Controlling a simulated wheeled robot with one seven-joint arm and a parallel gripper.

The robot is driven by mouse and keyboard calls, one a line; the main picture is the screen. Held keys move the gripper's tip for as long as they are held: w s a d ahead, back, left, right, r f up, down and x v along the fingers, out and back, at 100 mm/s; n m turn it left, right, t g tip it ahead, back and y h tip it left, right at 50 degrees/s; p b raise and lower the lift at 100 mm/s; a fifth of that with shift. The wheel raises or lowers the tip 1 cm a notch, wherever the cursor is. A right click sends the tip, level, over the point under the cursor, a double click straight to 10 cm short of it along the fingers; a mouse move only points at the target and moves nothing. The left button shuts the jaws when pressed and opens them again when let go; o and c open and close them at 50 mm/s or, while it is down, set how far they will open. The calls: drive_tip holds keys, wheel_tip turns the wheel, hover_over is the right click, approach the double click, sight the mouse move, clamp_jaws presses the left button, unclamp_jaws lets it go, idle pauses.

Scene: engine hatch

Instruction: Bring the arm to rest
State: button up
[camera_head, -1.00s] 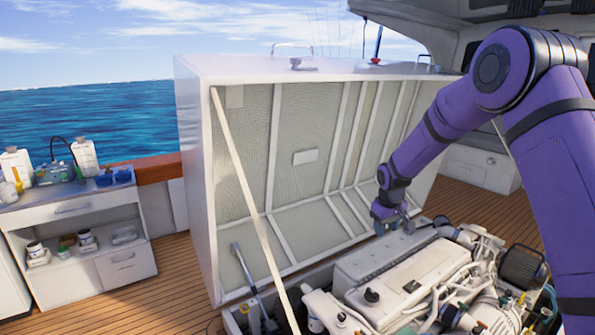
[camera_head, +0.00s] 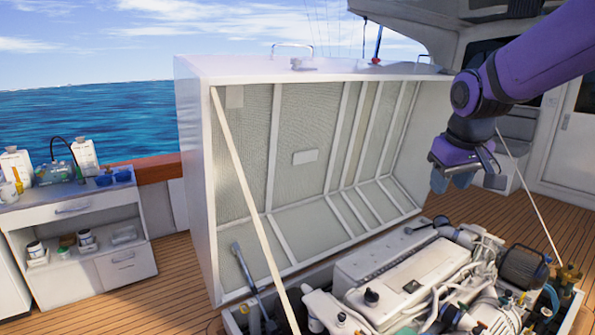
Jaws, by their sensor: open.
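My arm is purple and comes in from the upper right. My gripper (camera_head: 452,181) hangs at its end, pointing down, above the far right part of the engine (camera_head: 410,280). It is open, and I see nothing held between its fingers. It is apart from the engine and to the right of the raised hatch lid (camera_head: 195,180).
The hatch lid stands open, with a pale strut (camera_head: 245,190) at its left and a thin line (camera_head: 530,190) at the right. A white cabinet (camera_head: 75,210) with bottles and containers stands at the left. Wooden deck (camera_head: 120,305) lies between cabinet and hatch.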

drive_tip(key=s+r+m+t, duration=0.1)
drive_tip(key=s+r+m, duration=0.1)
drive_tip(key=s, duration=2.1)
drive_tip(key=shift+s+d+y, duration=0.15)
drive_tip(key=shift+d+y, duration=0.15)
drive_tip(key=shift+d, duration=0.15)
drive_tip(key=shift+c, duration=0.3)
